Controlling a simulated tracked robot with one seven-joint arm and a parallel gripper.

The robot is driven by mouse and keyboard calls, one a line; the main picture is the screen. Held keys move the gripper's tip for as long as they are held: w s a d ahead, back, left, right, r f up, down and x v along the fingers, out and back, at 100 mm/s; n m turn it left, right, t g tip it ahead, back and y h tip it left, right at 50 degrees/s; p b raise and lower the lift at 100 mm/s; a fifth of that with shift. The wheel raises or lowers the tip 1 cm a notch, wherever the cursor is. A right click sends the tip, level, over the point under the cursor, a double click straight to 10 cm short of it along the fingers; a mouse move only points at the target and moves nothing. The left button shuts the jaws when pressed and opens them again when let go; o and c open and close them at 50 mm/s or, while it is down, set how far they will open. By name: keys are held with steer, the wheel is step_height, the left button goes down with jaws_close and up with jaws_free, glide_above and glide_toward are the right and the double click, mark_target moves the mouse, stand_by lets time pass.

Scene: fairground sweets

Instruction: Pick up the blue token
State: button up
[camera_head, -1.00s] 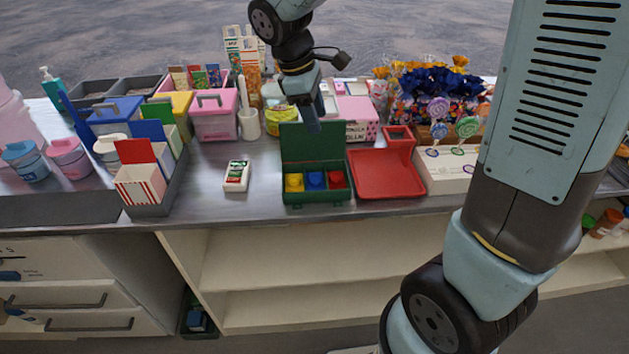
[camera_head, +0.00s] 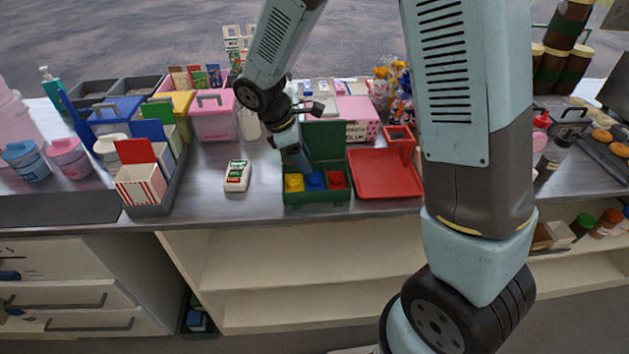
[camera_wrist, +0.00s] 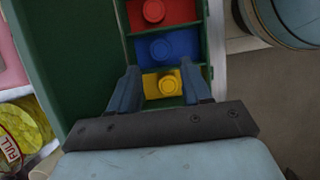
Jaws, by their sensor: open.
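The blue token (camera_head: 315,181) lies in the middle compartment of an open green box (camera_head: 318,199), between a yellow token (camera_head: 293,183) and a red token (camera_head: 337,180). The wrist view shows the blue token (camera_wrist: 172,47) with a round knob on top, just beyond my fingertips in the picture. My gripper (camera_wrist: 163,78) is open, with a finger on each side of the yellow token (camera_wrist: 161,84) in that view. In the head view my gripper (camera_head: 302,164) is over the box, close above the tokens. I cannot tell its exact height.
The green box's raised lid (camera_head: 325,140) stands behind the tokens, close to my gripper. A red tray (camera_head: 385,175) is right of the box. A small white-and-green packet (camera_head: 237,176) lies to the left, with bare counter around it.

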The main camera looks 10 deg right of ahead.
mark_target(315, 178)
steer(key=shift+x, duration=2.95)
steer(key=shift+c, duration=0.4)
steer(key=c, duration=0.7)
